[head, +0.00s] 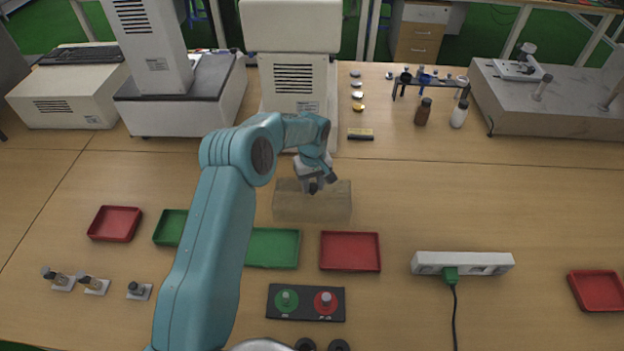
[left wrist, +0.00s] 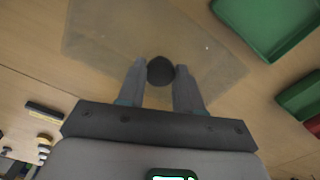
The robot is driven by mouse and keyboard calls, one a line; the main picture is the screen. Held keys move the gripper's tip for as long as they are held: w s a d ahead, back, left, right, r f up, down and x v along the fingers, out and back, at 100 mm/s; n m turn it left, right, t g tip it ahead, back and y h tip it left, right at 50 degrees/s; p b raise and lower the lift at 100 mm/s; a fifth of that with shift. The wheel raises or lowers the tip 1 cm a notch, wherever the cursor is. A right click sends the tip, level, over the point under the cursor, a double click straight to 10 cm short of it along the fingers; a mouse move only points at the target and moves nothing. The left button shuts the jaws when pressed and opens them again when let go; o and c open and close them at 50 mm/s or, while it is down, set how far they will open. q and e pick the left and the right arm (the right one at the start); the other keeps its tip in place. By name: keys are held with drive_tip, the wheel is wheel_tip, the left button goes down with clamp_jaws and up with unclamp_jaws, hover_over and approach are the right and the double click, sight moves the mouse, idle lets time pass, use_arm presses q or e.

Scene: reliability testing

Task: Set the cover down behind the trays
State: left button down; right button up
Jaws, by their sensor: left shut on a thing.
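The cover (head: 335,207) is a see-through, brownish box with a dark knob on top. In the head view it is just behind the middle green tray (head: 285,249) and the red tray (head: 350,251). My left gripper (head: 314,185) is over its top, shut on the knob. In the left wrist view the knob (left wrist: 160,70) sits between the fingertips and the clear cover (left wrist: 105,35) spreads below. I cannot tell whether its bottom touches the table. Another green tray (head: 168,228) and a red tray (head: 115,223) are to the left. My right gripper is not in view.
A white machine (head: 292,85) stands behind the cover. A power strip (head: 462,263) with a green plug and a button box (head: 306,302) are nearer the front. Another red tray (head: 598,290) is at far right. The table right of the cover is clear.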

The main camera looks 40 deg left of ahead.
use_arm(q)
drive_tip(key=shift+r, duration=0.1)
drive_tip(key=shift+s+a, duration=0.1)
drive_tip(key=shift+b, duration=0.3)
drive_tip(key=shift+b, duration=0.3)
idle(0.6)
drive_tip(key=shift+s+f+b, duration=0.25)
drive_tip(key=shift+f+b, duration=0.25)
drive_tip(key=shift+b, duration=0.35)
drive_tip(key=c, duration=0.7)
unclamp_jaws()
drive_tip(key=shift+f, duration=0.1)
